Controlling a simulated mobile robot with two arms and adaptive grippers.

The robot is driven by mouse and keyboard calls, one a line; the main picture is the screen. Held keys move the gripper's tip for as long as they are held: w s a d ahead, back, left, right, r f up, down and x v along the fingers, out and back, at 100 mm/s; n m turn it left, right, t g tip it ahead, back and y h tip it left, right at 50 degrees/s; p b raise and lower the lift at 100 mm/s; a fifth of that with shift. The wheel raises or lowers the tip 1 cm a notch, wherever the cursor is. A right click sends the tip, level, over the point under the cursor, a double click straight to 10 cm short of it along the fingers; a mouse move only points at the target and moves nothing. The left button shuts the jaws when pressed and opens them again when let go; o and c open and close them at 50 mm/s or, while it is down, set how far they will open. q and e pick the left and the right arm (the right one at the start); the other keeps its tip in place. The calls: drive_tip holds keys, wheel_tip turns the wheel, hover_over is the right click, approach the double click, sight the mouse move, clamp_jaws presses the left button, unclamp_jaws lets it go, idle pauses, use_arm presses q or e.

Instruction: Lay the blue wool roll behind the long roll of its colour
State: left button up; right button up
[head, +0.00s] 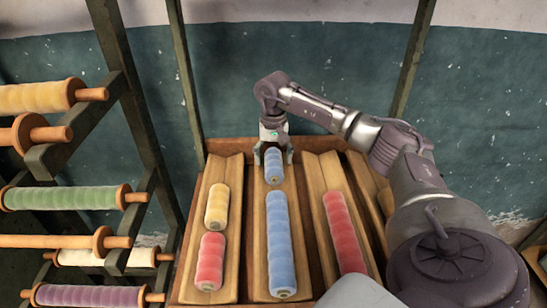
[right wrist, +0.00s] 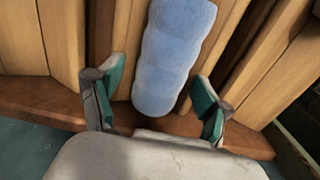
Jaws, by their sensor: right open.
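The short blue wool roll (head: 274,165) lies in the middle trough (head: 256,215) of the wooden rack, behind the long blue roll (head: 281,245) and in line with it, with a gap between them. My right gripper (head: 273,155) is over the far end of the short blue roll. In the right wrist view the open fingers (right wrist: 156,105) stand on either side of the blue roll (right wrist: 170,55), apart from it. My left gripper is not in view.
The left trough holds a yellow roll (head: 217,205) behind a short red roll (head: 210,261). The right trough holds a long red roll (head: 343,232). A frame at the left carries several spools, including a green one (head: 62,197). A wall (head: 340,70) stands behind the rack.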

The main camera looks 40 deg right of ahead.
sight(273, 154)
drive_tip(key=shift+r, duration=0.8)
wheel_tip(273, 154, up, 11)
drive_tip(key=b, duration=0.1)
drive_tip(key=shift+r, duration=0.15)
